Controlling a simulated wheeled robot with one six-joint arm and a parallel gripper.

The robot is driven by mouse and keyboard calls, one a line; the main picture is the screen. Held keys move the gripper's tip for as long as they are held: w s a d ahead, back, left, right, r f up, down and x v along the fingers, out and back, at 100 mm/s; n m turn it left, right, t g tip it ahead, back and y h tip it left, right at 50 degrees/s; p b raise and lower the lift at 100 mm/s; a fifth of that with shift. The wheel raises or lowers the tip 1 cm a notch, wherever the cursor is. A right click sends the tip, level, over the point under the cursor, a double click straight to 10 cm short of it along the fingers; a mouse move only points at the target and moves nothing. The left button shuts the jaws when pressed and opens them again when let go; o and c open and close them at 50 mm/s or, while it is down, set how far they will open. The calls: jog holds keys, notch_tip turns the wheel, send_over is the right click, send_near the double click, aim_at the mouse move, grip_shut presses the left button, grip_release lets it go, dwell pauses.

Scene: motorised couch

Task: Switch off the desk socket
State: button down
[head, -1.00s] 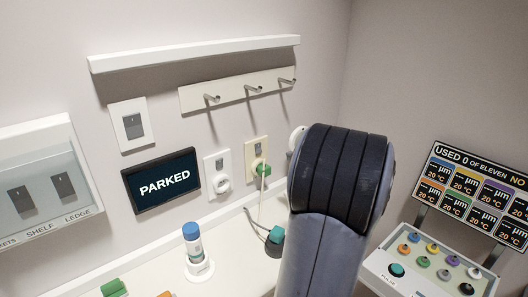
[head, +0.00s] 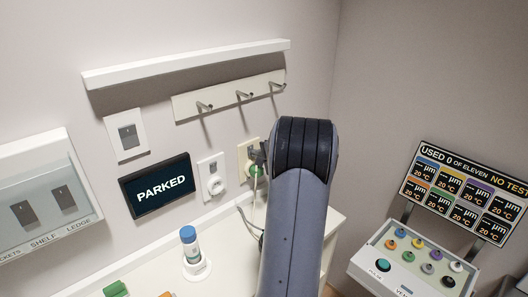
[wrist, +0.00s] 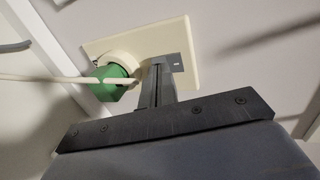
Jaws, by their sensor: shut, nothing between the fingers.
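The desk socket is probably the beige wall plate (head: 243,152) right of the white socket; it also shows in the wrist view (wrist: 187,35). A green plug (wrist: 117,84) with a pale cord sits in its round outlet, and the plug shows in the head view too (head: 256,170). Beside the outlet is a dark grey switch (wrist: 176,63) with a small white mark. My gripper (wrist: 162,68) is shut and empty, its fingertips at the switch and partly covering it. I cannot tell whether they touch it. In the head view my arm hides the plate's right side.
A white socket with a white plug (head: 213,184) is to the left, beside the PARKED screen (head: 157,186). Hooks (head: 240,96) and a shelf (head: 190,62) are above. A blue-capped bottle (head: 190,243) stands below. A button console (head: 412,262) is at right.

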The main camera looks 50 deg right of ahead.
jog(key=shift+w, duration=0.2)
jog(key=shift+f, duration=0.2)
